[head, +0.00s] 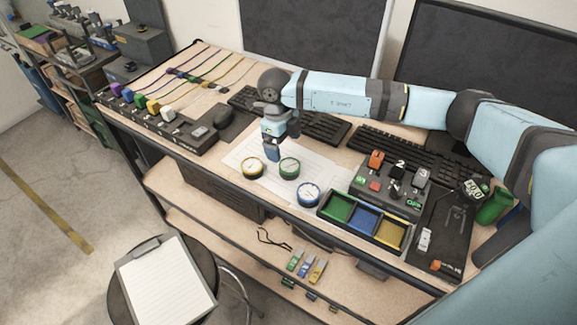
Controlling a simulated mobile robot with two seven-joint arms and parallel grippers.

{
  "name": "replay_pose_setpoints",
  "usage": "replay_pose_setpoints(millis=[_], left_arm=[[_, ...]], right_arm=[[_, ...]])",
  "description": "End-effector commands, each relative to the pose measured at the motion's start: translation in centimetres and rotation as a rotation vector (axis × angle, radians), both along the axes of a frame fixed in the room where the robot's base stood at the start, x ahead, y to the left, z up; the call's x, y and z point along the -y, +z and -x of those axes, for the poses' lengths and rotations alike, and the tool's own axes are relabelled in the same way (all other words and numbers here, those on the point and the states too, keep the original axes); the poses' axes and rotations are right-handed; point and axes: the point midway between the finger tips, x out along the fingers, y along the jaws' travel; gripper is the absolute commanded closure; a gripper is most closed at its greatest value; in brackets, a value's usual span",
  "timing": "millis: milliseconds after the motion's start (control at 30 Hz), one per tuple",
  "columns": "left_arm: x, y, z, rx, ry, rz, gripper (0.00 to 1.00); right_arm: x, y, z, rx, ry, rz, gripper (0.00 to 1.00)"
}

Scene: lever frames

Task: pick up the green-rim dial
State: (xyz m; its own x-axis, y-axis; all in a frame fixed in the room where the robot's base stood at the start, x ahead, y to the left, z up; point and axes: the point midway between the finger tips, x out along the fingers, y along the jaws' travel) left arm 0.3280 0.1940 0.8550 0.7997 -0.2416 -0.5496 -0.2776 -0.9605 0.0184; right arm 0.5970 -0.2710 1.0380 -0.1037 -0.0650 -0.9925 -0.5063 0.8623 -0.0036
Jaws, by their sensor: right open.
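The green-rim dial (289,168) lies face up on a white paper sheet near the front of the desk. A yellow-rim dial (252,168) lies to its left and a blue-rim dial (308,194) to its right and nearer the front edge. My right gripper (273,154) points down just above and left of the green-rim dial, between it and the yellow-rim dial. It is open and appears apart from the dials, though its exact height is hard to tell. My left gripper is not in view.
A tray with green, blue and yellow compartments (363,219) and a switch box (390,183) stand to the right. A clipboard (165,283) rests on a stool in front.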

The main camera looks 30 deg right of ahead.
Motion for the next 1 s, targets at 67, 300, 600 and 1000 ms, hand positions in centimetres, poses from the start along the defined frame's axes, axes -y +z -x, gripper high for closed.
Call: replay_pose_setpoints(millis=[67,300,600,1000], left_arm=[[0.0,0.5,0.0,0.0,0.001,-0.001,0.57],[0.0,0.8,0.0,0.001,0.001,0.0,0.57],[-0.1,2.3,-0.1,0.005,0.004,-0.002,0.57],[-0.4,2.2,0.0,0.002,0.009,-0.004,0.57]], right_arm=[[0.1,-1.4,0.3,-0.004,0.0,0.0,0.08],[0.2,-3.9,0.5,0.0,0.001,-0.002,0.08],[1.0,-7.5,1.2,-0.004,0.0,-0.003,0.08],[1.0,-9.0,1.2,0.001,0.001,-0.003,0.11]])
